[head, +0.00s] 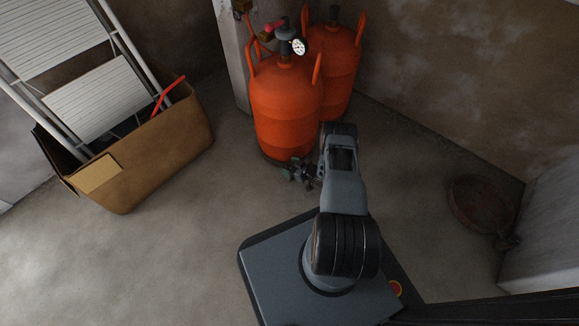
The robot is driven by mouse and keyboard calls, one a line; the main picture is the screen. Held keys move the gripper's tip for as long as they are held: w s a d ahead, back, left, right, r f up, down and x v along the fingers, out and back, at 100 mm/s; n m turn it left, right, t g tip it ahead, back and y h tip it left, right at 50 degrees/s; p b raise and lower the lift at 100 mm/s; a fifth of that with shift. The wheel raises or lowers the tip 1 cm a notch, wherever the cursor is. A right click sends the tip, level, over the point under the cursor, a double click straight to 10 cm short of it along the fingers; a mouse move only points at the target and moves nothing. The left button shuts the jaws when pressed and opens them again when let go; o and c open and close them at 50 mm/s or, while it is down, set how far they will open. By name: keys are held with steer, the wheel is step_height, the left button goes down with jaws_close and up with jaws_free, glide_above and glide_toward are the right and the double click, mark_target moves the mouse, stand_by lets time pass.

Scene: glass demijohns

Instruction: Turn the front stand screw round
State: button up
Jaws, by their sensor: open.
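I cannot make out a stand screw or any glass demijohn in the head view. My gripper (297,171) is low over the floor at the front foot of the nearer orange gas cylinder (288,108). It is small and dark in the picture, open, and nothing shows between its fingers. I cannot tell whether it touches the cylinder. My arm partly covers the floor to the right of the gripper.
A second orange cylinder (336,62) stands behind, and a pressure gauge (299,46) sits on top. A cardboard box (163,155) with a stepladder (95,95) is at left. A rusty round object (481,204) lies at right. The left foreground floor is clear.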

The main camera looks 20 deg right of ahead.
steer(key=shift+d, duration=0.1)
steer(key=shift+c, duration=0.4)
steer(key=c, duration=0.8)
steer(key=shift+c, duration=0.2)
